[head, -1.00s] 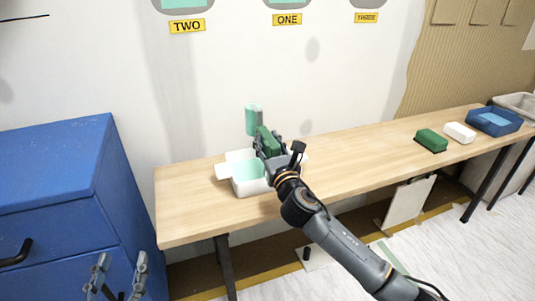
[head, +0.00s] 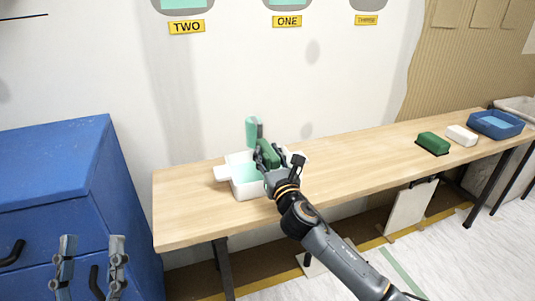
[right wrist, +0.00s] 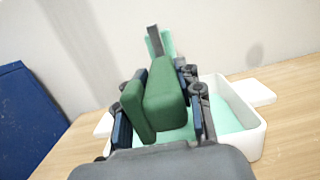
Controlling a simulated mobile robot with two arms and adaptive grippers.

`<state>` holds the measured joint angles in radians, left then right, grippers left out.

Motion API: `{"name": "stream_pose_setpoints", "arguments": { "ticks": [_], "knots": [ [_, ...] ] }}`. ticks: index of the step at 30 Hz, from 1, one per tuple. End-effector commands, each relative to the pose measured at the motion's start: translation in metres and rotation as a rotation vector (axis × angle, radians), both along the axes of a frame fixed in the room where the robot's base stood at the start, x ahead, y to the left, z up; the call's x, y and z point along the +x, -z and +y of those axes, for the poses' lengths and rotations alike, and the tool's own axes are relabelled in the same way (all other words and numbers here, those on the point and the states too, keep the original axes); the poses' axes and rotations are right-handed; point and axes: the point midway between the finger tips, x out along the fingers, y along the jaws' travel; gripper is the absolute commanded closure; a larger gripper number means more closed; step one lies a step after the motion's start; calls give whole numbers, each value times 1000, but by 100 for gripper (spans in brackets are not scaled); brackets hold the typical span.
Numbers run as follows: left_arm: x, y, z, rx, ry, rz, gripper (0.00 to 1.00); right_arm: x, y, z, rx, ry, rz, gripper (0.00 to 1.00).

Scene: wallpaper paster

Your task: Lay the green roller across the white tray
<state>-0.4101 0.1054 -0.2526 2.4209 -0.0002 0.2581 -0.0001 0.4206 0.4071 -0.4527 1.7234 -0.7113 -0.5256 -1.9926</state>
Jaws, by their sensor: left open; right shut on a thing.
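The green roller has a pale green sleeve (head: 254,130) and a dark green handle (head: 268,155). My right gripper (head: 266,157) is shut on the handle and holds the roller over the back of the white tray (head: 249,194). In the right wrist view the dark green handle (right wrist: 165,95) sits between the fingers. A grey frame and part of the sleeve show behind it. The white tray (right wrist: 251,114) holds pale green paint. I cannot tell whether the roller touches the tray. My left gripper (head: 91,262) is open and empty at the lower left, away from the bench.
The tray stands on a wooden bench (head: 345,165) against the wall. A green block (head: 433,141), a white block (head: 461,134) and a blue tray (head: 496,122) are at its right end. A blue cabinet (head: 55,165) stands at left. The bench middle is clear.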

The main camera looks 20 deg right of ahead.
Motion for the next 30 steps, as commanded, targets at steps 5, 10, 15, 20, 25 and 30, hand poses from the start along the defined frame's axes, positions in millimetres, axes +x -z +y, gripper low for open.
{"name": "stream_pose_setpoints", "arguments": {
  "ticks": [5,10,15,20,25,30],
  "knots": [
    [-3,-3,1,-7,1,-26,46,0,3,0,0,-1,-1,100],
    [-7,-7,1,-16,2,-55,46,0,5,0,0,-1,-1,100],
    [-11,-12,1,-25,5,-88,46,0,8,0,1,-1,-1,100],
    [-13,-15,1,-31,9,-106,46,0,8,0,1,-1,-1,100],
    [-13,-15,1,-30,9,-104,46,0,9,0,1,0,0,40],
    [-12,-14,0,-29,8,-98,46,0,9,0,1,0,0,40]
  ]
}}
